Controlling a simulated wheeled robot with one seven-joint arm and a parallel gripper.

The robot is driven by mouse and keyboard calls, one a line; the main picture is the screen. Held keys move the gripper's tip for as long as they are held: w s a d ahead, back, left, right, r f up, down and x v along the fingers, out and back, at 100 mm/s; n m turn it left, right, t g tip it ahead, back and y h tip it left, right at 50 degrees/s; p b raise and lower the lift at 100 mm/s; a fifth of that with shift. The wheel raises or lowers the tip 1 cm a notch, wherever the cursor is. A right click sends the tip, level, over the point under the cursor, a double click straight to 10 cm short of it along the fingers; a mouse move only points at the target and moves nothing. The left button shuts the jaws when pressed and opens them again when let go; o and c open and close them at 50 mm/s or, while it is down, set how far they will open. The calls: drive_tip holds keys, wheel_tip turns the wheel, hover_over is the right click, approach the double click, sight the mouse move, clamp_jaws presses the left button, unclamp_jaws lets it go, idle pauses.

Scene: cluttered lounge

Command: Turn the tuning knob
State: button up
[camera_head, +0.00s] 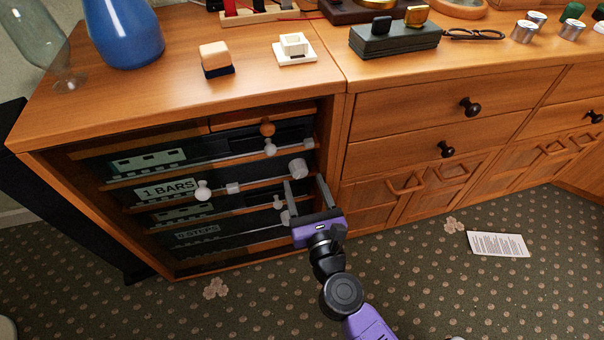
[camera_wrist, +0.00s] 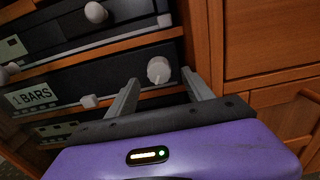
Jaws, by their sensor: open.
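The likely tuning knob is a round, pale grey knob (camera_head: 298,168) at the right end of the stereo unit labelled "1 BARS" in the open cabinet. It also shows in the wrist view (camera_wrist: 159,70), facing the gap between my fingers. My gripper (camera_head: 306,190) is open and empty, in front of the cabinet's right side. In the wrist view my gripper (camera_wrist: 160,92) has one finger on each side of the knob's line, with the fingertips below and apart from it. I cannot tell the exact distance in depth.
Other knobs sit nearby: one on the unit above (camera_head: 270,147) and one on the left (camera_head: 203,191). The cabinet's wooden side panel (camera_wrist: 210,40) stands close to my right finger. Drawers with dark knobs (camera_head: 469,107) are right. Patterned carpet (camera_head: 430,290) is open in front.

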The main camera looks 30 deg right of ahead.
sight(300, 175)
drive_tip(key=shift+w+d, duration=0.15)
drive_tip(key=shift+w, duration=0.75)
drive_tip(key=shift+w+d, duration=0.15)
drive_tip(key=shift+w, duration=0.75)
clamp_jaws()
